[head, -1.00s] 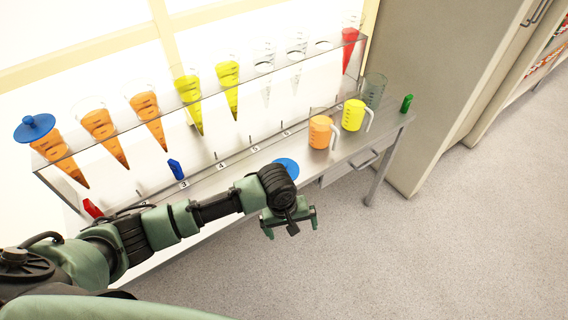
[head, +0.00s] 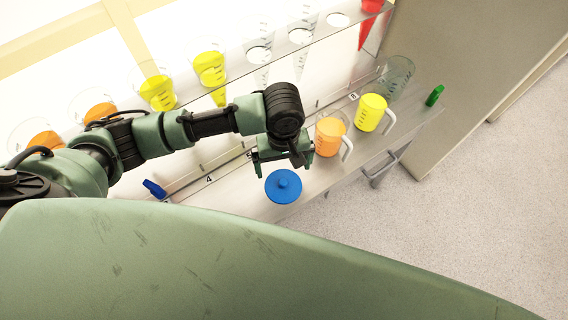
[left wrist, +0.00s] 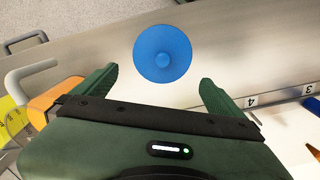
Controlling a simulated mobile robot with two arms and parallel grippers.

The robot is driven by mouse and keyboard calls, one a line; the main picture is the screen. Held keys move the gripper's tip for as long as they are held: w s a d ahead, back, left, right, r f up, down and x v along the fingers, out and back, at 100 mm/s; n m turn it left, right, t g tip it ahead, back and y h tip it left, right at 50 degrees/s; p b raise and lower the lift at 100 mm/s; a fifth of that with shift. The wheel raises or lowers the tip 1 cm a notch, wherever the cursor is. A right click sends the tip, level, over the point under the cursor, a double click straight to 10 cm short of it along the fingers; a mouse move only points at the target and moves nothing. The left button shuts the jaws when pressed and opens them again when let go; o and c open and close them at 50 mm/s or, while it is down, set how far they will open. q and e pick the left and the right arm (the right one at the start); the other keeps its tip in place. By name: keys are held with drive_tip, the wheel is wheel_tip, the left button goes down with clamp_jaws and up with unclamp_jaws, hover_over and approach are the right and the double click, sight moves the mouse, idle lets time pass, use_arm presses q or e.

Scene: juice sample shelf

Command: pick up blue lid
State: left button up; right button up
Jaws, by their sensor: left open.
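The blue lid (head: 283,186) is a round disc with a small knob on top. It lies on the metal shelf surface near the front edge. In the left wrist view the lid (left wrist: 163,53) is just beyond the fingertips, roughly centred between them, and not touched. My left gripper (head: 283,168) hangs behind the lid in the head view, close to it. Its two fingers (left wrist: 165,82) are spread apart with nothing between them. My right gripper is not in view.
An orange jug (head: 329,137) and a yellow jug (head: 371,113) stand to the right of my left gripper. A clear jug (head: 397,74) and a green object (head: 434,95) are further right. A rack of cones (head: 211,72) runs behind. A blue object (head: 154,188) lies left.

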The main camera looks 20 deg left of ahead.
sight(283, 181)
use_arm(q)
drive_tip(key=shift+s+d+f, duration=0.1)
drive_tip(key=shift+s+f, duration=0.2)
drive_tip(key=shift+f, duration=0.15)
drive_tip(key=f, duration=0.1)
drive_tip(key=s+f, duration=0.1)
drive_tip(key=shift+d+f, duration=0.1)
drive_tip(key=shift+f, duration=0.2)
drive_tip(key=f, duration=0.2)
drive_tip(key=shift+w+f, duration=0.2)
drive_tip(key=shift+f, duration=0.65)
drive_tip(key=c, duration=1)
drive_tip(key=shift+r, duration=0.2)
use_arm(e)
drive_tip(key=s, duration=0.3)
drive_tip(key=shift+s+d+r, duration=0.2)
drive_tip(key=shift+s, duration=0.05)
